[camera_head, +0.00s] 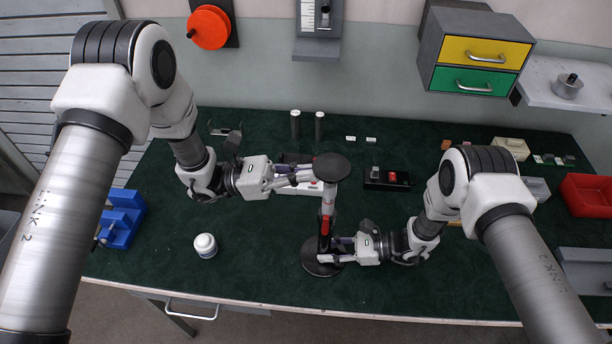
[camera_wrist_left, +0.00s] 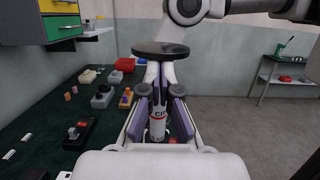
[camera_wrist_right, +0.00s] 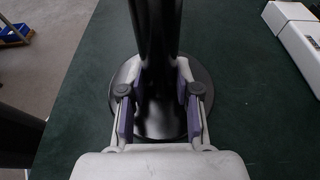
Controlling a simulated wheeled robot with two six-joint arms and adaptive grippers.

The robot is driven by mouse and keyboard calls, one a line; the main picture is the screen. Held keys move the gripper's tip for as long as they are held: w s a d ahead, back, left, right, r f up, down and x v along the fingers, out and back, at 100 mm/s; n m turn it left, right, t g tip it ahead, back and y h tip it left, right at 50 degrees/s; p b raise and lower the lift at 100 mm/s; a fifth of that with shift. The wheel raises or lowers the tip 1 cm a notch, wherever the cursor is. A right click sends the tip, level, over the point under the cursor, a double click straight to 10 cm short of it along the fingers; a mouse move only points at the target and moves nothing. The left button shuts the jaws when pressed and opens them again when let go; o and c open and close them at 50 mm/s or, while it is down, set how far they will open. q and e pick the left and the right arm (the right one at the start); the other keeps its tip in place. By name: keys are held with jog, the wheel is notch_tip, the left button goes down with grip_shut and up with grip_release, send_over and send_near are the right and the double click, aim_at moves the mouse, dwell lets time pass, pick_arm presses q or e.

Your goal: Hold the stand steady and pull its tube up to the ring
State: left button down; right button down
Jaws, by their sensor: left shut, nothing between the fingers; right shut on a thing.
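The stand rises from a round black base (camera_head: 311,266) on the green bench. It has a dark lower sleeve (camera_wrist_right: 156,60), a red band (camera_head: 325,226), a pale thin tube (camera_head: 328,201) and a black top disc (camera_head: 331,167). My right gripper (camera_head: 332,258) is shut on the lower sleeve just above the base. My left gripper (camera_head: 308,182) is shut beside the thin tube, just under the top disc. In the left wrist view its fingers (camera_wrist_left: 160,105) lie below the disc; contact with the tube cannot be told.
A red bin (camera_head: 587,195) is far right.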

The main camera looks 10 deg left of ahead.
pick_arm(q)
jog(key=v, duration=1)
pick_arm(e)
jog(key=c, duration=0.7)
grip_release()
jog(key=shift+c, duration=0.2)
